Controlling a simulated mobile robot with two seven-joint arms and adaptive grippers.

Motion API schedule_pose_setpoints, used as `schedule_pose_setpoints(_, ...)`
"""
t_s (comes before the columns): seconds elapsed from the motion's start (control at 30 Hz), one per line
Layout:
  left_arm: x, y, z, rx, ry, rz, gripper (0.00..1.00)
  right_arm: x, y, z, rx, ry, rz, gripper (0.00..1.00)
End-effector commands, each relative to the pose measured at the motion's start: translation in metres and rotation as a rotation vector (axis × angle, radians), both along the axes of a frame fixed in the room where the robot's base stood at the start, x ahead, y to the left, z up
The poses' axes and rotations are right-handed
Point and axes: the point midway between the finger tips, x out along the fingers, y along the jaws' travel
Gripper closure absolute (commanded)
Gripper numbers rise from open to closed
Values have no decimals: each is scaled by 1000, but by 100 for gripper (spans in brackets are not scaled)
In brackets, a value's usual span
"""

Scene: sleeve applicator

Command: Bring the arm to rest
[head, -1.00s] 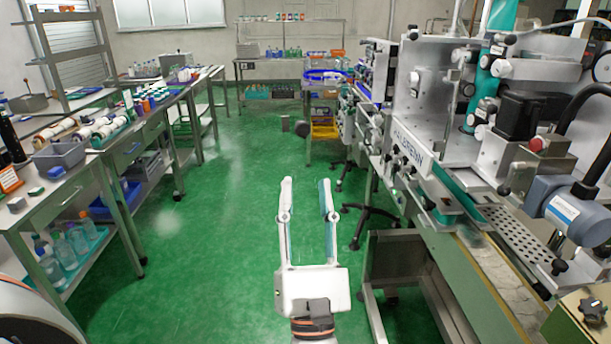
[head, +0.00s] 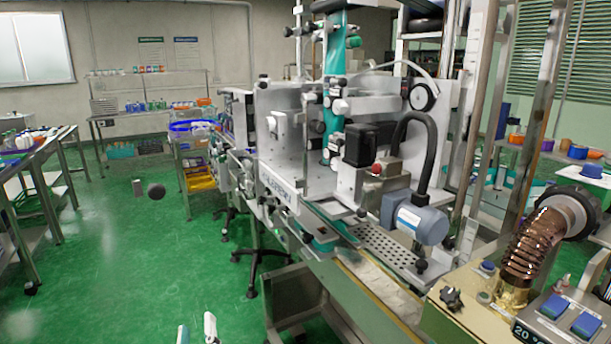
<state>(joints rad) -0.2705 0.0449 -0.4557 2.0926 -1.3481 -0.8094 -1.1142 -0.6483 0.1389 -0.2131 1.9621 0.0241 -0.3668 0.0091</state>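Only the tips of my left gripper (head: 197,330) show, at the bottom edge of the head view. Its two pale fingertips stand apart over the green floor, with nothing visible between them. The rest of that gripper and its arm are below the picture. My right gripper is not in view.
The sleeve applicator machine (head: 325,150) fills the middle and right, with a blue-grey motor (head: 413,217) and perforated plate. A copper-coloured hose (head: 530,245) stands at far right. Benches line the left edge. Green floor (head: 130,265) lies open between benches and machine.

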Motion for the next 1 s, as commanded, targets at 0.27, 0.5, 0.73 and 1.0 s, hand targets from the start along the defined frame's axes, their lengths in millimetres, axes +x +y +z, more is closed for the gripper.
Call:
schedule_pose_setpoints(0.27,-45,-9,-175,-998,261,-99,66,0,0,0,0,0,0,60)
schedule_pose_setpoints(0.5,-114,-17,-265,-1873,329,101,66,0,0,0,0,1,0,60)
schedule_pose_setpoints(0.73,-152,-14,-294,-2353,267,311,66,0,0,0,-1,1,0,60)
schedule_pose_setpoints(1.0,-157,-14,-297,-2436,247,351,66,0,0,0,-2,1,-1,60)
